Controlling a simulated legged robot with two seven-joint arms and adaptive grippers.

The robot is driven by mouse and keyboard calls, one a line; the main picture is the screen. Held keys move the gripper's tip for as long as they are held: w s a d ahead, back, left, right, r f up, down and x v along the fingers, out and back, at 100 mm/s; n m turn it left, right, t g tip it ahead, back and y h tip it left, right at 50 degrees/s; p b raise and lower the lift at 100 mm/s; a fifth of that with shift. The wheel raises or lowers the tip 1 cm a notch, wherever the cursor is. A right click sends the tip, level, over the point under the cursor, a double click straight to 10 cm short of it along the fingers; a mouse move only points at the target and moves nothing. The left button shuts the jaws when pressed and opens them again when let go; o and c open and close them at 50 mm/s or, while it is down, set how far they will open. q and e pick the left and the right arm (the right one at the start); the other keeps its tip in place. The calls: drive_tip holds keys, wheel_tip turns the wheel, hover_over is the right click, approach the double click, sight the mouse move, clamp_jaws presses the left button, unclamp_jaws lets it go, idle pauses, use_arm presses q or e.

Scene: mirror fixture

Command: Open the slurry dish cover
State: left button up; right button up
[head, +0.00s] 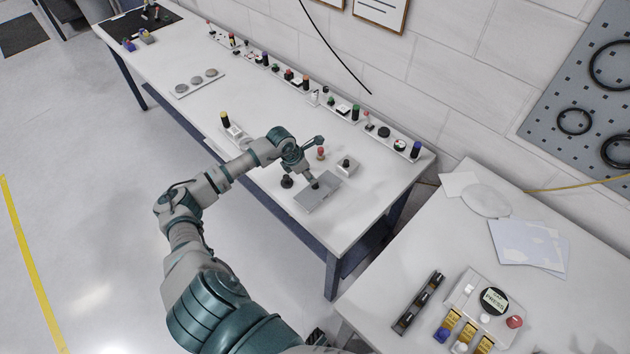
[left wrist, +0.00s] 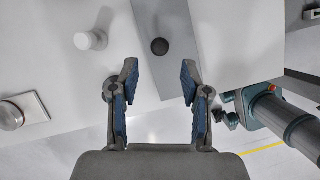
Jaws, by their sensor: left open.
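My left gripper (head: 309,176) reaches down over the white bench, close to a flat grey plate (head: 322,195). The plate may be the slurry dish cover; no label can be read. In the left wrist view my left gripper (left wrist: 162,90) is open and empty, its two blue-padded fingers wide apart. Where the gripper covers the plate in the head view, contact cannot be told. My right gripper is not in view.
A black knob (head: 287,181), a red-topped knob (head: 320,153) and a small box with a dark knob (head: 346,166) stand near the plate. In the left wrist view a white knob (left wrist: 88,40) stands left. Several small items line the bench's wall side.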

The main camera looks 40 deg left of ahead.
sight(318, 188)
use_arm(q)
drive_tip(key=x, duration=0.5)
drive_tip(key=shift+w+a+f, duration=0.1)
drive_tip(key=shift+a+f, duration=0.05)
drive_tip(key=shift+f, duration=0.25)
drive_tip(key=shift+w+d+f, duration=0.15)
drive_tip(key=shift+d+f, duration=0.1)
drive_tip(key=shift+f, duration=0.1)
drive_tip(key=shift+a, duration=0.1)
clamp_jaws()
